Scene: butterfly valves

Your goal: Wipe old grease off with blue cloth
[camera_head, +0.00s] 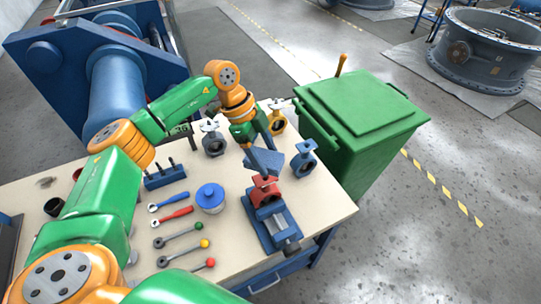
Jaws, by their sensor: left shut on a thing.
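My left gripper (259,147) reaches down over the workbench, shut on a blue cloth (268,162). The cloth hangs just behind and above a red butterfly valve (265,191). I cannot tell whether it touches the valve. The red valve sits in a blue vise (272,219) near the bench's right front edge. Any grease on it is too small to make out. My right gripper is not in view.
The workbench (335,205) also holds a blue-lidded tub (210,197), several wrenches and ball-ended levers, a blue valve (303,157), a grey valve (213,143) and a yellow valve (276,118). A green bin (365,140) stands close behind the bench's right side.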

